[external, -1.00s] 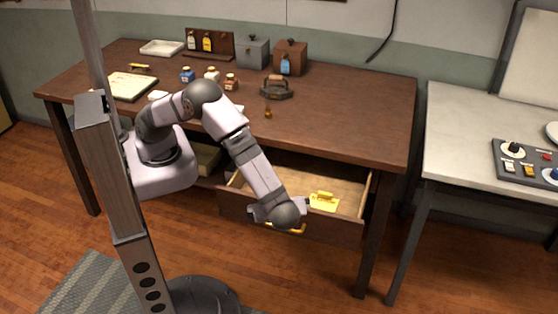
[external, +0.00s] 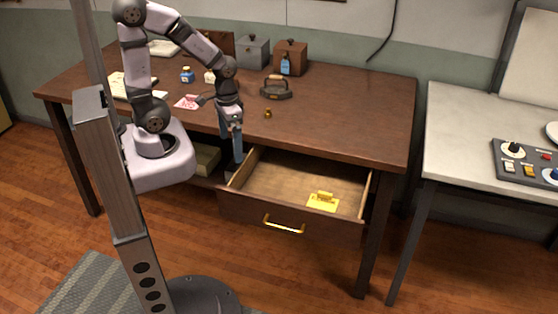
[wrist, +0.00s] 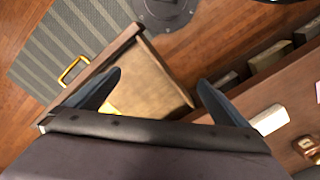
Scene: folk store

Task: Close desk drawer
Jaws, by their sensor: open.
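The desk drawer (external: 290,216) stands pulled out from the brown wooden desk (external: 340,100), with a brass handle (external: 284,224) on its front. A yellow object (external: 323,201) lies inside it, toward the right. My gripper (external: 236,158) points down at the drawer's left rear corner, by the desk's front edge; I cannot tell whether it touches. In the wrist view my gripper's two dark fingers (wrist: 160,85) are spread apart with nothing held between them. The open drawer (wrist: 150,80) shows beyond and between them, and its handle (wrist: 73,71) is at the left.
A flat iron (external: 276,88), a small brass piece (external: 268,114), bottles and boxes stand on the desk top. An open compartment (external: 205,158) is left of the drawer. A white table (external: 480,140) stands at the right. The floor before the drawer is clear.

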